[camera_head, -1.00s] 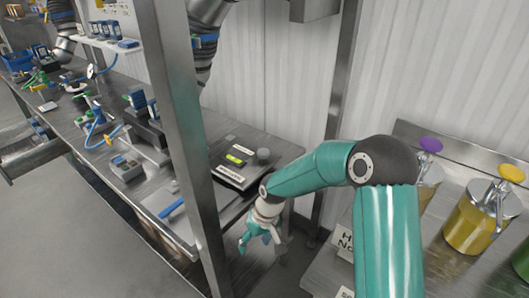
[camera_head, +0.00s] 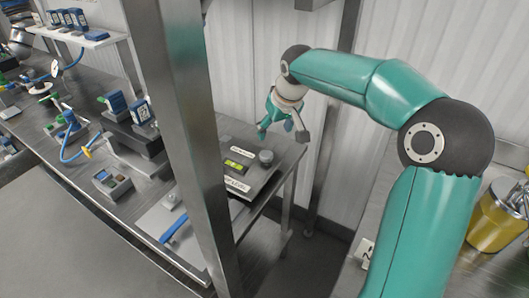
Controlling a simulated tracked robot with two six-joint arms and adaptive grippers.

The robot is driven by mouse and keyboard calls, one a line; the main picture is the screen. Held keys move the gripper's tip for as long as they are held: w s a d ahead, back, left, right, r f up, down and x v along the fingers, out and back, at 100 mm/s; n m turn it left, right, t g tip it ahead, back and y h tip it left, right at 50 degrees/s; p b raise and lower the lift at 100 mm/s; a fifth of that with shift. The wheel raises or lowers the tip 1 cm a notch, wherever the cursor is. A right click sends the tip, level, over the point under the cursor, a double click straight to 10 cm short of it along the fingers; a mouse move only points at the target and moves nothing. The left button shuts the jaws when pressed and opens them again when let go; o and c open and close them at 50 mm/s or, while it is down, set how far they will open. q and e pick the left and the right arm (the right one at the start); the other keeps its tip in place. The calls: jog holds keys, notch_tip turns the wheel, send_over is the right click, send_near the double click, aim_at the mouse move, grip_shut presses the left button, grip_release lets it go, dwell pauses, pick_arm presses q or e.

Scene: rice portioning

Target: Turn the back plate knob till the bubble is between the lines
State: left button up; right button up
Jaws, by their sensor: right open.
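The dark plate (camera_head: 256,183) lies on the steel bench behind the grey post, carrying white labels. A yellow-green bubble vial (camera_head: 237,164) is set in it; the bubble and its lines are too small to tell apart. A round grey knob (camera_head: 266,157) stands up at the plate's back right. My right gripper (camera_head: 282,132), with teal fingers, is open and empty. It hangs above and slightly right of the knob in the picture, pointing down, and appears apart from it. My left gripper is not in view.
A steel post (camera_head: 180,130) rises just left of the plate. A blue-handled tool (camera_head: 173,229) and a small grey device (camera_head: 112,184) lie further left on the bench. A yellow jar (camera_head: 497,220) stands at right. White wall panels are behind.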

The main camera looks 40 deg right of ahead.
aim_at(265, 154)
jog(key=p+x, duration=0.1)
jog(key=x, duration=1.4)
jog(key=shift+s+d+f+p, duration=0.1)
jog(key=shift+f+p, duration=0.2)
jog(key=shift+p, duration=0.05)
jog(key=c, duration=1.1)
jog(key=shift+f+m+b, duration=0.1)
jog(key=shift+m+b, duration=0.2)
jog(key=shift+b, duration=0.3)
jog(key=shift+c, duration=0.2)
jog(key=m+h+b, duration=0.1)
jog(key=m+b, duration=0.1)
jog(key=b, duration=0.1)
jog(key=m+g+b, duration=0.1)
jog(key=m+b, duration=0.2)
jog(key=b, duration=0.1)
jog(key=shift+f+h, duration=0.15)
jog(key=shift+h, duration=0.25)
jog(key=m+g+b, duration=0.1)
jog(key=m+b, duration=0.1)
jog(key=shift+m+h, duration=0.3)
jog(key=shift+h, duration=0.1)
jog(key=shift+r+m+g, duration=0.15)
jog(key=shift+m+g, duration=0.2)
jog(key=shift+m, duration=0.55)
jog(key=shift+r+m+g, duration=0.15)
jog(key=shift+m+g, duration=0.2)
jog(key=shift+m, duration=0.55)
